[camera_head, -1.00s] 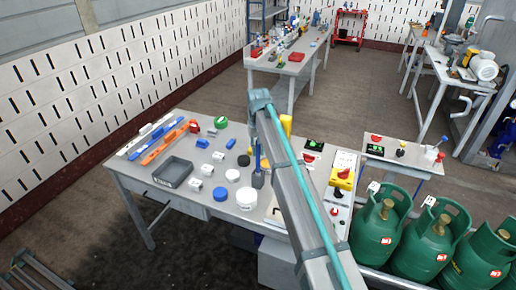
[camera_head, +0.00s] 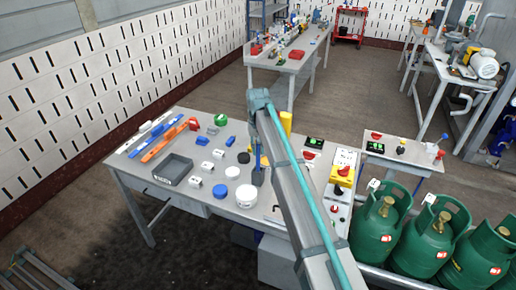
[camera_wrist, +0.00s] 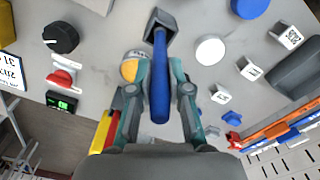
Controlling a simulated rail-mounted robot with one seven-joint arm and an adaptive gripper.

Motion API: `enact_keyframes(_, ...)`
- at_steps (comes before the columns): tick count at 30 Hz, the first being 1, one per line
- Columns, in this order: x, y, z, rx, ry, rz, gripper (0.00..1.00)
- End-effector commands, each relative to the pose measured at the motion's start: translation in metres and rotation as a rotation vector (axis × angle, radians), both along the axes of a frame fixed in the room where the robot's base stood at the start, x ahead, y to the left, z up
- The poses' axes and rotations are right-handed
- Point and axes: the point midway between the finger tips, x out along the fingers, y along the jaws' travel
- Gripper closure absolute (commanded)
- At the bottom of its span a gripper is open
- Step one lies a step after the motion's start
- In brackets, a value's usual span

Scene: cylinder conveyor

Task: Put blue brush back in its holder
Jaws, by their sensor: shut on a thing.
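The blue brush (camera_wrist: 160,82) is between the teal fingers of my gripper (camera_wrist: 162,68) in the wrist view, and the fingers are shut on its handle. Its far end meets the grey holder (camera_wrist: 155,20), and appears to be inside the holder's mouth. How deep it sits cannot be told.
In the wrist view a yellow-and-white round object (camera_wrist: 130,66) is close left of the fingers. Green gas cylinders (camera_head: 376,230) stand at the right.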

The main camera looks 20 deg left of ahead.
Motion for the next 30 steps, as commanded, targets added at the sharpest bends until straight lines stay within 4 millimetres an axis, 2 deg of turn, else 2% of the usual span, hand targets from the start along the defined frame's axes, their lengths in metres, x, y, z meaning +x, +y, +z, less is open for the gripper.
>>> enact_keyframes(2,0.000,0.000,-0.002,0.000,0.000,0.000,1.00)
enact_keyframes(3,0.000,0.000,-0.001,0.000,0.000,0.000,0.77)
enact_keyframes(7,0.000,0.000,-0.001,0.000,0.000,0.000,0.56)
enact_keyframes(8,0.000,0.000,-0.001,0.000,0.000,0.000,0.53)
enact_keyframes(20,0.000,0.000,0.005,0.000,0.000,0.000,0.53)
enact_keyframes(23,0.001,0.001,0.015,0.000,-0.001,0.000,0.53)
enact_keyframes(30,0.001,0.001,0.060,0.001,-0.002,0.000,0.53)
